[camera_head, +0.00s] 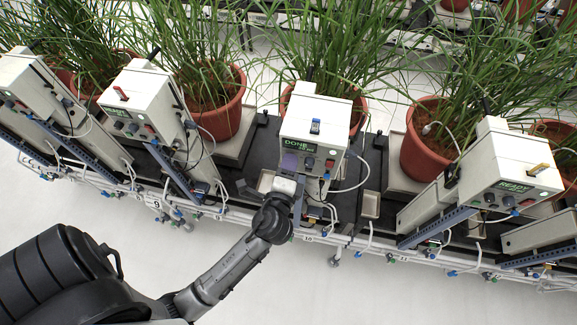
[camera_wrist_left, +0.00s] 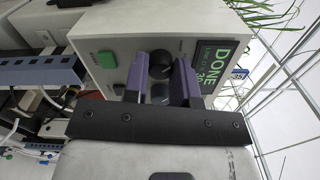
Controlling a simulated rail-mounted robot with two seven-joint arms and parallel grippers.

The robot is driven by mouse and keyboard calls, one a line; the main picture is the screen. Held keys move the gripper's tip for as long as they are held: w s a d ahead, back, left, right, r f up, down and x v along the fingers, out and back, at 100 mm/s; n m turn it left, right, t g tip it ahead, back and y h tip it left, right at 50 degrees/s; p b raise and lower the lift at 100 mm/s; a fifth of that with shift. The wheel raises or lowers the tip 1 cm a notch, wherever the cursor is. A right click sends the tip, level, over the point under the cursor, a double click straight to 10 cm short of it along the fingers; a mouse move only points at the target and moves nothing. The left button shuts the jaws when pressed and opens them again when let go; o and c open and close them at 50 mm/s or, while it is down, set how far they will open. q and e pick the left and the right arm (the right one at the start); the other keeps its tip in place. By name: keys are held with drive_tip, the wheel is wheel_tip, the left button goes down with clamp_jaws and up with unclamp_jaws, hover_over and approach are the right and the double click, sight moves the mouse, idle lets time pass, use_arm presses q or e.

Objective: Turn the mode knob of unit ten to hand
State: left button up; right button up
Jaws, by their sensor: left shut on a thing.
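Unit ten (camera_head: 316,120) is a pale box with a dark display (camera_head: 297,144) reading DONE, above rail label 10. In the left wrist view its front is seen turned, with the display (camera_wrist_left: 209,75) at the right. My left gripper (camera_head: 289,176) is at the front of this box. Its two purple fingers (camera_wrist_left: 161,80) are shut on a round dark knob (camera_wrist_left: 160,93). The knob's pointer and lettering are too small or hidden to read. My right gripper is in neither view.
A green button (camera_wrist_left: 107,60) is on the same front, left of the fingers. A blue slotted bracket (camera_wrist_left: 42,72) and cables lie close by. Neighbouring units stand left (camera_head: 140,95) and right (camera_head: 505,165), with potted grasses (camera_head: 222,118) behind. The floor in front is clear.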

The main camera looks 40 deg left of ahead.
use_arm(q)
drive_tip(key=shift+n+b, duration=0.5)
drive_tip(key=shift+n, duration=0.5)
drive_tip(key=o, duration=0.9)
